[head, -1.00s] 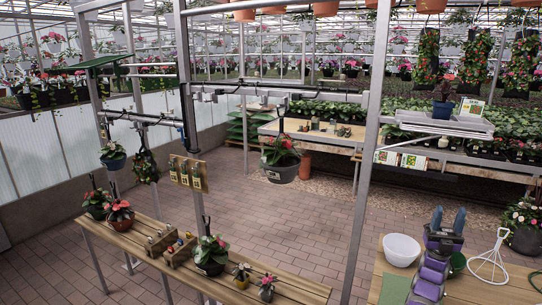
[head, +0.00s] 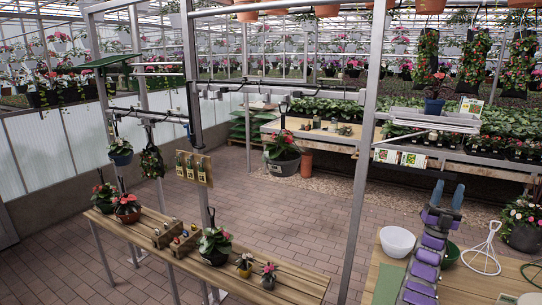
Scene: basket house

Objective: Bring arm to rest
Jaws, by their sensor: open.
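My gripper (head: 447,195) is at the right of the head view, at the end of my purple arm, which reaches up from the lower edge over a wooden table (head: 465,287). Its two blue-grey fingers stand apart, with nothing seen between them. The fingertips point up and away in the picture. The gripper shows in front of the brick floor, just below a plant bench, and I see no contact with anything.
A white bowl (head: 397,241) is left of my arm, and a green pot (head: 450,254) and white wire hanger (head: 482,252) are right. A metal post (head: 359,170) stands left. Brick floor (head: 300,220) is open between the tables.

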